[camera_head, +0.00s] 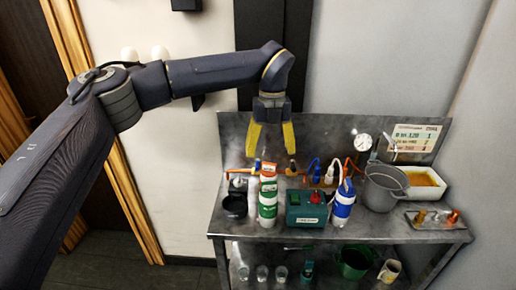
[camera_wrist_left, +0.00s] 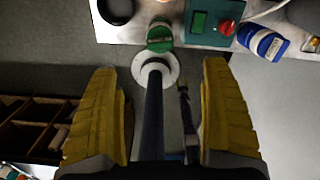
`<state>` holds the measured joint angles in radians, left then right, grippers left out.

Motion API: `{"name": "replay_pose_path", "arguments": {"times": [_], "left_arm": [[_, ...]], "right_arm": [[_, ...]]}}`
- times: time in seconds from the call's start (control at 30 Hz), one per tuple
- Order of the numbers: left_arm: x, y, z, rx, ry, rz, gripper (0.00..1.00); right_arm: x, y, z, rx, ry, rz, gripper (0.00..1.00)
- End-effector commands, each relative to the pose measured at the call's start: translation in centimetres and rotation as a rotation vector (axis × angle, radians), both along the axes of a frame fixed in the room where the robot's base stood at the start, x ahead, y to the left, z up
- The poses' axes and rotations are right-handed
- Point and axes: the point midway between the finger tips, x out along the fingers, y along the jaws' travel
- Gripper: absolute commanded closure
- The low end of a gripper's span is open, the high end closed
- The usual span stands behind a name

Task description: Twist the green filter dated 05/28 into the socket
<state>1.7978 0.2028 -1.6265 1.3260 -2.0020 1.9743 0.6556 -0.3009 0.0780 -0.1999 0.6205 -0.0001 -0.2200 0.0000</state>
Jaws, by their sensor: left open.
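A white cylinder with a green band, the green filter (camera_head: 267,211), stands upright on the metal bench, with an orange-and-white cylinder (camera_head: 268,174) at its top. In the left wrist view, the green filter (camera_wrist_left: 159,36) shows near the bench edge, above the gap between my fingers. No date is legible. My left gripper (camera_head: 272,142) is open and empty, pointing down above and behind the filter, apart from it. I cannot make out the socket. My right gripper is in neither view.
Right of the filter stand a green box (camera_head: 306,212) with a red knob, a blue-and-white filter (camera_head: 342,208) and a grey bucket (camera_head: 384,190). A black pot (camera_head: 235,205) is to its left. Orange pipework (camera_head: 292,172) runs behind.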

Motion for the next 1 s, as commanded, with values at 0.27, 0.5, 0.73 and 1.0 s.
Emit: {"name": "replay_pose_path", "arguments": {"times": [0.27,0.5,0.73,1.0], "left_arm": [[-0.1,0.0,-3.3,0.001,0.003,-0.001,0.19],[-0.1,0.0,-7.3,0.000,0.004,0.000,0.19],[-0.1,0.0,-11.1,-0.001,0.003,0.000,0.19],[0.0,0.0,-14.8,0.000,0.002,0.000,0.19]], "right_arm": [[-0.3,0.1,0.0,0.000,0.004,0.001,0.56],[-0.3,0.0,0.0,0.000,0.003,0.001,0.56],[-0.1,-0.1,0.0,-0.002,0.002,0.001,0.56],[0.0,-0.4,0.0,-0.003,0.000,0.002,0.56]]}}
